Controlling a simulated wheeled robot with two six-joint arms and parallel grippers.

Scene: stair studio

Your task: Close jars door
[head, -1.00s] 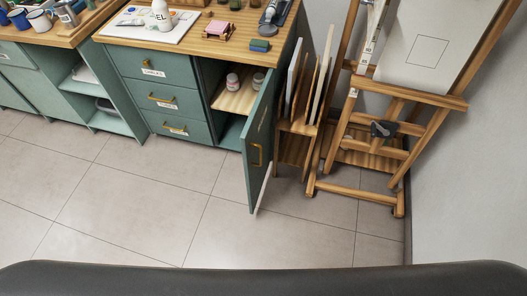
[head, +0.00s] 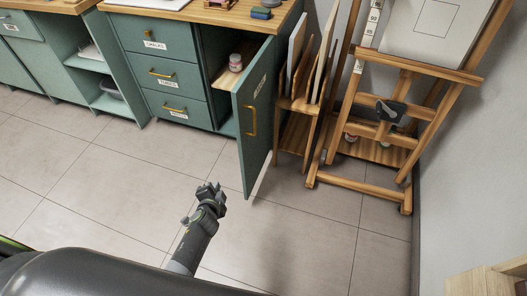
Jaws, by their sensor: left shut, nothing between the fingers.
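The jars door (head: 258,128) is a green cabinet door with a brass handle (head: 251,121) and a small label near its top. It stands wide open, swung out toward me from the right side of the cabinet. Inside, a jar (head: 235,62) with a pale lid sits on a wooden shelf (head: 229,78). My left gripper (head: 212,190) is shut and empty, above the floor in front of the cabinet, to the left of the door's lower part and apart from it. My right gripper is not in view.
Drawers (head: 167,74) with brass handles are left of the open compartment. A wooden rack (head: 297,130) with boards and an easel (head: 385,125) stand right of the door. The tiled floor (head: 100,195) in front is clear. A wooden piece (head: 495,283) shows at lower right.

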